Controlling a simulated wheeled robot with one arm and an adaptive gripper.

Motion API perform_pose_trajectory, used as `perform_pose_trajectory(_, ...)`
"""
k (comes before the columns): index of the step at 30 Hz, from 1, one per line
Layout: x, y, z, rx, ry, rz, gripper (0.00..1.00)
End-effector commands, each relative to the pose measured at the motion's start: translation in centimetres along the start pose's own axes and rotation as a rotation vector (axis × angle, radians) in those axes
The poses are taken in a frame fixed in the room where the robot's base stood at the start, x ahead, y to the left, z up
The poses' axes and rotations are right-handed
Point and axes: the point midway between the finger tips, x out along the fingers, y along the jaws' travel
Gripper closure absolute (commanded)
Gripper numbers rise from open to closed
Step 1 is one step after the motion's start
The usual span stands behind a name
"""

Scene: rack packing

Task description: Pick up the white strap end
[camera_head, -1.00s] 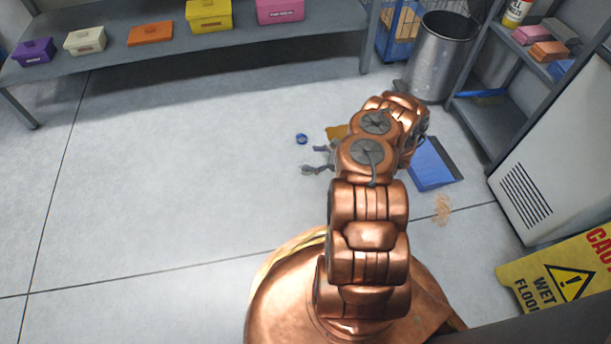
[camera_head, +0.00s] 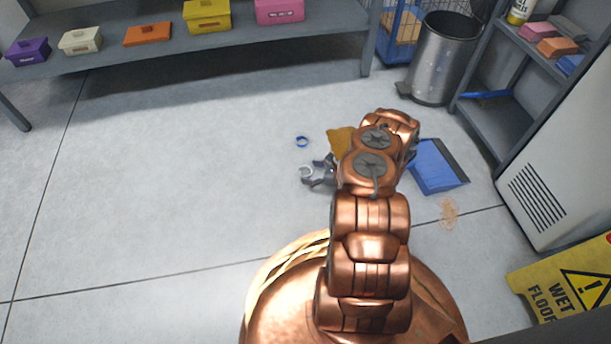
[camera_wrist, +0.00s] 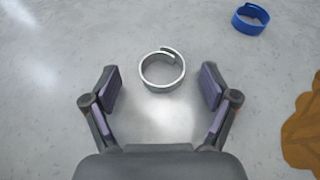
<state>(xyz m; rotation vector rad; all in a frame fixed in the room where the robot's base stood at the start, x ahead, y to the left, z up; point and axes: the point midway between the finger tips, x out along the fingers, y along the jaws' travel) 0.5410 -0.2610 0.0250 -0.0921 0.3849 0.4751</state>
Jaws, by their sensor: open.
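A white strap end (camera_wrist: 162,70), a small pale ring-shaped band with overlapping ends, lies on the floor. In the wrist view it sits between and slightly beyond the fingertips of my gripper (camera_wrist: 161,88). The fingers are spread apart on either side of it, with a gap to each, and hold nothing. In the head view the white strap end (camera_head: 306,172) shows at the tips of my gripper (camera_head: 311,173), partly covered by a finger. A blue strap ring (camera_wrist: 250,18) lies apart at the upper right; it also shows in the head view (camera_head: 302,141).
A brown cloth-like piece (camera_wrist: 303,135) lies right of my gripper. A blue dustpan (camera_head: 438,166) and a patch of crumbs (camera_head: 449,213) lie further right. A metal bin (camera_head: 440,62) stands behind. Floor to the left is clear.

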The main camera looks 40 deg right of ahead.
Motion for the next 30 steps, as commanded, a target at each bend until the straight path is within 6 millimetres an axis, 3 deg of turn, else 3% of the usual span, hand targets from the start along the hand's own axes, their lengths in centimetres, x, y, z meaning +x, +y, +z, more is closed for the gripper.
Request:
perform_pose_trajectory(3,1.08,0.04,-0.14,-0.002,0.001,0.002,0.15)
perform_pose_trajectory(12,1.25,-0.04,0.05,-0.002,0.001,0.0,0.16)
perform_pose_trajectory(24,1.23,-0.05,0.06,-0.002,0.001,0.0,0.57)
perform_pose_trajectory(30,1.23,-0.05,0.06,-0.002,0.001,0.0,0.59)
